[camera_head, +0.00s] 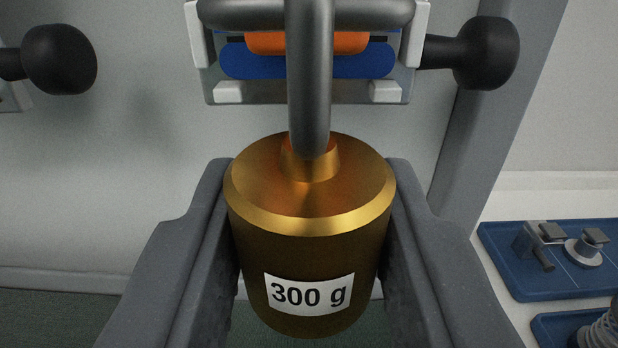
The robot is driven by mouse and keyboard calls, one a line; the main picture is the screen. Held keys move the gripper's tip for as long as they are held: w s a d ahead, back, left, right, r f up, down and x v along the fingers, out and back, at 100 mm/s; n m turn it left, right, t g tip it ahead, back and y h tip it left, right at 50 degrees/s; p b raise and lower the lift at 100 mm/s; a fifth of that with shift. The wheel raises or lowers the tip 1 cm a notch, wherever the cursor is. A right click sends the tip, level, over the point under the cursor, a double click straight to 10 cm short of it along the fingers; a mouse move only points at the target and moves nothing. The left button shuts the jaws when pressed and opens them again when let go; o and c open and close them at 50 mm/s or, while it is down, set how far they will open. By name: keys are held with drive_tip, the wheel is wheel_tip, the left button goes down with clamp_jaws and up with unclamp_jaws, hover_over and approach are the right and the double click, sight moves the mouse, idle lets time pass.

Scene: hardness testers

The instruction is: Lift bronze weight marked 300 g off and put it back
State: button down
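The bronze weight (310,250) is a cylinder with a bevelled top, a short neck and a white label reading "300 g". It is upright at the centre of the view. A thick grey rod (309,80) comes down to its neck, and the joint between them is partly hidden. My gripper (311,185) has one grey finger on each side of the weight. Both fingers lie against its sides, with no clear gap at the upper part. The weight's underside is hidden.
Behind the rod is a bracket (222,92) with blue and orange parts. Black knobs (62,58) (487,53) stick out left and right. A grey upright (490,130) stands at right. Blue trays (500,255) with small metal parts lie lower right.

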drive_tip(key=shift+r+p, duration=0.45)
drive_tip(key=shift+p, duration=0.3)
drive_tip(key=shift+s+r+p, duration=0.15)
drive_tip(key=shift+r+p, duration=0.15)
drive_tip(key=shift+p, duration=0.45)
idle(1.0)
drive_tip(key=shift+s+d+p, duration=0.1)
drive_tip(key=shift+s+p, duration=0.4)
drive_tip(key=shift+s, duration=0.6)
idle(1.1)
drive_tip(key=shift+s+d+r+p, duration=0.15)
drive_tip(key=shift+s+p, duration=0.75)
drive_tip(key=shift+s, duration=0.95)
